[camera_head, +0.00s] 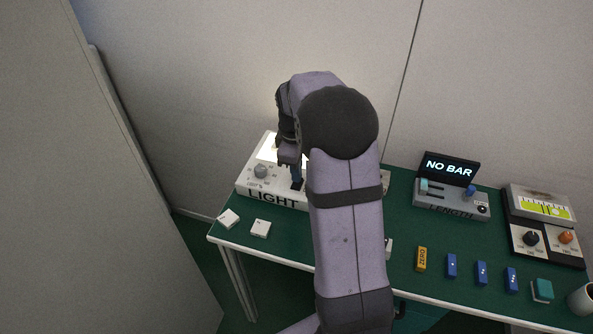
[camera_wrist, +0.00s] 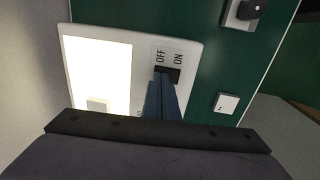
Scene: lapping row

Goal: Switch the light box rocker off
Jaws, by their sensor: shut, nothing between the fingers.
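The light box (camera_head: 273,198) is a pale box marked LIGHT at the left end of the green table. Its panel (camera_wrist: 97,70) glows bright white. The black rocker (camera_wrist: 174,74) sits beside the panel, with the words OFF and ON printed by its two ends. My gripper (camera_head: 297,184) points down at the rocker, its blue fingers shut and empty. In the wrist view the fingertips (camera_wrist: 162,76) overlap the rocker's OFF end and hide part of it. I cannot tell whether they touch it, or which way the rocker is tilted.
A round knob (camera_head: 260,171) stands on the light box left of my gripper. Two white tiles (camera_head: 228,218) (camera_head: 261,228) lie in front. The length gauge (camera_head: 451,207), a meter box (camera_head: 541,206), several small blocks and a cup (camera_head: 582,299) are to the right.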

